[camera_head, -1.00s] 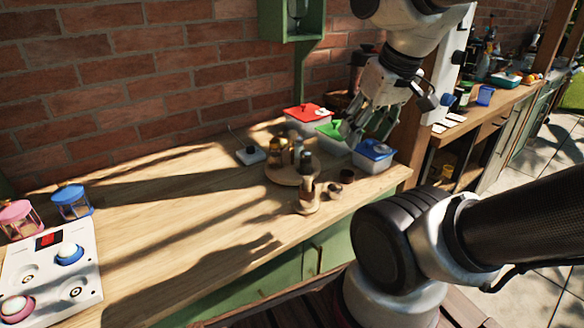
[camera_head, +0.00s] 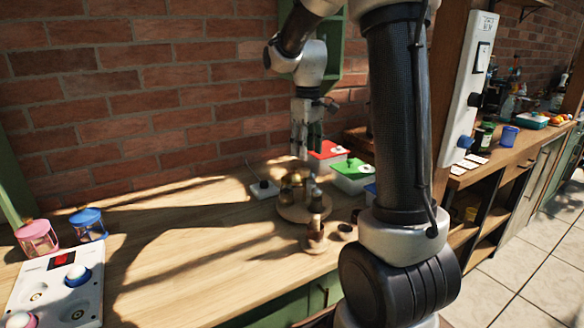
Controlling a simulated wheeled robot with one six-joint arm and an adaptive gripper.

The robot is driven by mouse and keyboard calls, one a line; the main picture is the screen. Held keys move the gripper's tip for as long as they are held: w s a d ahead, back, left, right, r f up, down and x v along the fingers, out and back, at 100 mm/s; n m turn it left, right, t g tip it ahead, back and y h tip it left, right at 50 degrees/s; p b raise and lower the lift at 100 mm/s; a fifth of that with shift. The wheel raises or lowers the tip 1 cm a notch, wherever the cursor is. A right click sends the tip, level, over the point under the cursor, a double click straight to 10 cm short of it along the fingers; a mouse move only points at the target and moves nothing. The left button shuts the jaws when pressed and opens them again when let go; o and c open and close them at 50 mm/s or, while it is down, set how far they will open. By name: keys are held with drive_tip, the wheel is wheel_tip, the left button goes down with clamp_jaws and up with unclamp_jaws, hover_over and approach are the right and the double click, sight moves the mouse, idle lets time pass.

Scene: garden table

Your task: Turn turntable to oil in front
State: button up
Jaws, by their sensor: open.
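The turntable (camera_head: 291,211) is a round wooden disc on the garden table (camera_head: 190,235). It carries several small bottles and jars, grouped close together. The oil cannot be told apart from the other containers at this size. A brown bottle (camera_head: 315,232) stands at the turntable's front edge, on a small wooden piece. My gripper (camera_head: 306,150) is open and points down, above and just behind the turntable's containers. It appears apart from them, and its fingertips are hard to make out.
A red-lidded box (camera_head: 327,152) and a green-lidded box (camera_head: 353,175) stand right of the turntable; a blue one is mostly hidden by my arm. A small dark-topped device (camera_head: 264,189) lies left. A white panel (camera_head: 55,290) and two lanterns stand far left. The table's middle left is clear.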

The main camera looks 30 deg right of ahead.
sight(304, 169)
drive_tip(key=shift+w+a+r+n, duration=0.1)
drive_tip(key=shift+w+r+n, duration=0.5)
drive_tip(key=shift+r, duration=0.2)
drive_tip(key=shift+s+f, duration=0.1)
drive_tip(key=shift+s, duration=0.2)
drive_tip(key=shift+w+f+n, duration=0.1)
drive_tip(key=shift+f+n, duration=0.3)
wheel_tip(304, 169, down, 7)
clamp_jaws()
